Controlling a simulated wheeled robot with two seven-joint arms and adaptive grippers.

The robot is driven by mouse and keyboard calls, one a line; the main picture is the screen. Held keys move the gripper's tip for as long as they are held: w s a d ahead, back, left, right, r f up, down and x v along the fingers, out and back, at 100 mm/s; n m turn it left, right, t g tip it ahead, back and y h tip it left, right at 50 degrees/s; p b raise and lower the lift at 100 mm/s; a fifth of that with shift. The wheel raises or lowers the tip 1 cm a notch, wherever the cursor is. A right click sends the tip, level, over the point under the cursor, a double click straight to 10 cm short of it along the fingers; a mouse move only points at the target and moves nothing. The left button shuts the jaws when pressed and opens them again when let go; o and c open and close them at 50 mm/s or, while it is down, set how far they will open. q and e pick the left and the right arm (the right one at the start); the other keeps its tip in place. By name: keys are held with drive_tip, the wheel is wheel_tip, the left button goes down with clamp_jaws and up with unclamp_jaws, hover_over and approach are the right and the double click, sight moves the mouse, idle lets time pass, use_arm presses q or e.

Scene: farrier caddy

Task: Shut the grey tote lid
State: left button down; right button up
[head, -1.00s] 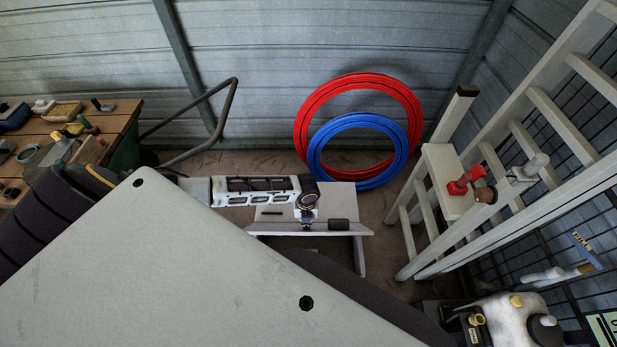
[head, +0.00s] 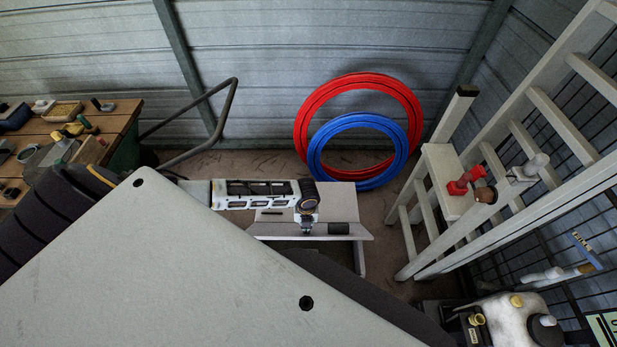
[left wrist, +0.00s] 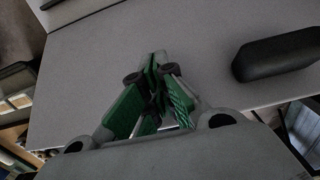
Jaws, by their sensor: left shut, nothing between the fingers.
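The grey tote lid (head: 325,200) is a pale panel in the middle of the head view, with a dark handle (head: 339,228) near its near edge. The lid looks tilted partly open, with a dark gap below its near edge. My left gripper (head: 306,231) is shut and empty at the lid's near part, left of the handle. In the left wrist view, its green-padded fingers (left wrist: 155,80) are together over the lid's grey face (left wrist: 215,40), and the black handle (left wrist: 278,55) lies to the right. Whether the fingertips touch the lid is unclear. My right gripper is not in view.
A red hose ring (head: 358,82) and a blue one (head: 316,150) lean against the metal wall behind. A pale stepladder (head: 545,110) stands to the right. A wooden workbench (head: 120,118) with several small items is at the left. Dirt floor shows around the tote.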

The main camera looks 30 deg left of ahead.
sight(306, 235)
use_arm(q)
drive_tip(key=shift+s+d+f, duration=0.25)
drive_tip(key=shift+s, duration=0.15)
idle(0.3)
drive_tip(key=shift+s+d+f, duration=0.15)
drive_tip(key=shift+s+f, duration=0.05)
drive_tip(key=shift+s, duration=0.05)
drive_tip(key=shift+s+d+f, duration=0.1)
drive_tip(key=shift+s+f, duration=0.05)
idle(0.5)
drive_tip(key=shift+s+d+f, duration=0.15)
drive_tip(key=shift+s+f, duration=0.05)
drive_tip(key=shift+s, duration=0.1)
drive_tip(key=shift+s+f, duration=0.1)
drive_tip(key=shift+s+d+f, duration=0.15)
idle(0.4)
